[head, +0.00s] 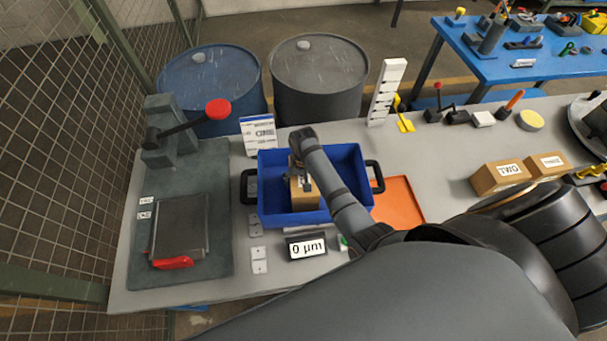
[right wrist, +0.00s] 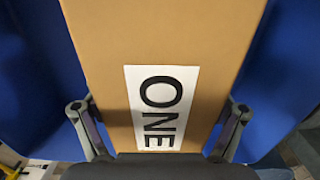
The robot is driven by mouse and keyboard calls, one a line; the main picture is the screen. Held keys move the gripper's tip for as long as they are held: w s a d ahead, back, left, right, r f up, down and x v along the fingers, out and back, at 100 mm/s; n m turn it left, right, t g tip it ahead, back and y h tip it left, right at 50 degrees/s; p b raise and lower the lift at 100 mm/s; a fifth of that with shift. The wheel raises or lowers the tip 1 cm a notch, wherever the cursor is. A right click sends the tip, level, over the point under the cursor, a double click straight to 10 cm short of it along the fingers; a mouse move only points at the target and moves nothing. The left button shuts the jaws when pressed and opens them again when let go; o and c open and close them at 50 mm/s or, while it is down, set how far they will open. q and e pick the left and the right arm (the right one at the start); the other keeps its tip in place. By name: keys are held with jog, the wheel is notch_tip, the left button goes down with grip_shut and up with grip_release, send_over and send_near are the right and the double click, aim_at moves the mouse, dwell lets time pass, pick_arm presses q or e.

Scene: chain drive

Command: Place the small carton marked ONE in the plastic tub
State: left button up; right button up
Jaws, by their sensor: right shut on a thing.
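The small brown carton marked ONE (right wrist: 95,30) fills the middle of the right wrist view, its label facing the camera. My right gripper (right wrist: 158,128) is shut on it, one finger on each side. In the head view the carton (head: 300,197) is inside the blue plastic tub (head: 275,216), near its middle, partly hidden by my right gripper (head: 302,180) and arm. Blue tub walls (right wrist: 35,90) show on both sides of the carton in the wrist view. I cannot tell whether the carton touches the tub floor. My left gripper is not in view.
Cartons marked TWO (head: 500,178) and another beside it (head: 545,165) stand to the right. A sign reading ONE (head: 259,134) stands behind the tub. An orange mat (head: 402,198) lies right of it, a 0 µm display (head: 306,247) in front, and a lever press (head: 172,140) left.

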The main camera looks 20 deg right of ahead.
jog(key=shift+w+f, duration=0.2)
jog(key=shift+f, duration=0.05)
jog(key=o, duration=1.7)
jog(key=shift+s+f, duration=0.15)
jog(key=shift+s, duration=0.05)
notch_tip(320, 180, up, 12)
jog(key=b, duration=0.3)
jog(key=shift+f, duration=0.15)
jog(key=shift+r, duration=0.25)
